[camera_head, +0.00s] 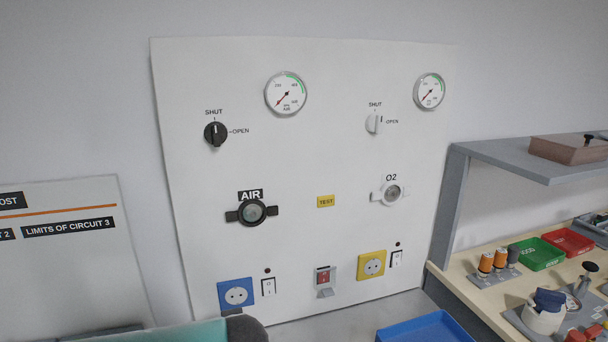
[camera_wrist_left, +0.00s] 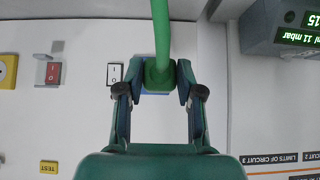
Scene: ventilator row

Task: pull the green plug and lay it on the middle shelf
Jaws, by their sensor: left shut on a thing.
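My left gripper (camera_wrist_left: 159,88) is shut on the green plug (camera_wrist_left: 157,76) in the left wrist view. A green cable runs from the plug to the top of that picture. A bit of the blue socket (camera_wrist_left: 157,92) shows behind the plug. In the head view the blue socket (camera_head: 236,294) has bare holes and no plug in it, so the plug is apart from it. The fingers of my left gripper do not show in the head view. My right gripper is in neither view. I cannot tell which surface is the middle shelf.
A grey shelf (camera_head: 522,157) with a brown box (camera_head: 570,148) stands at right above a pale worktop (camera_head: 470,271) with trays and small parts. A blue tray (camera_head: 425,329) lies at the bottom. The yellow socket (camera_head: 372,265) is empty. The wall panel has knobs and gauges.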

